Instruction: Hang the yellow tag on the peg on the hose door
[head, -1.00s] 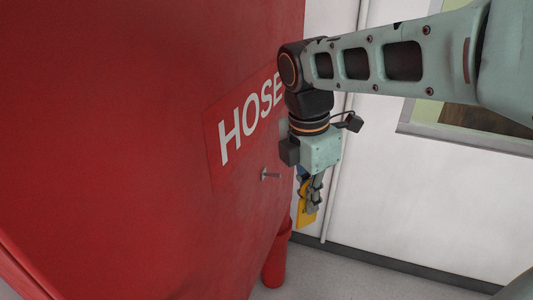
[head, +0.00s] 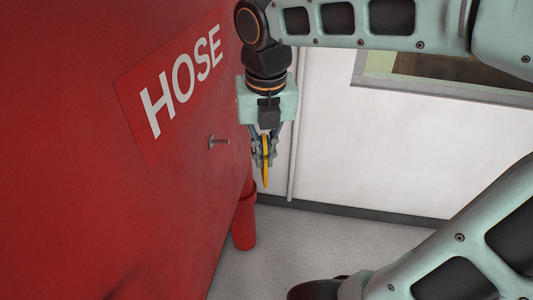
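The yellow tag (head: 266,172) hangs edge-on between the fingers of my gripper (head: 265,160), which is shut on it and points downward. The hose door (head: 185,195) is a large red panel with a white HOSE label (head: 183,80). The peg (head: 218,141) is a short grey metal pin sticking out of the door below the label. My gripper and the tag are to the right of the peg and apart from it, with the tag's lower end below peg level. The tag's hole cannot be made out.
A red cylinder (head: 244,215) stands on the grey floor (head: 290,240) below the tag. A white wall (head: 390,150) with a thin vertical pipe (head: 294,150) and a framed window (head: 450,75) lies behind. The space between tag and peg looks clear.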

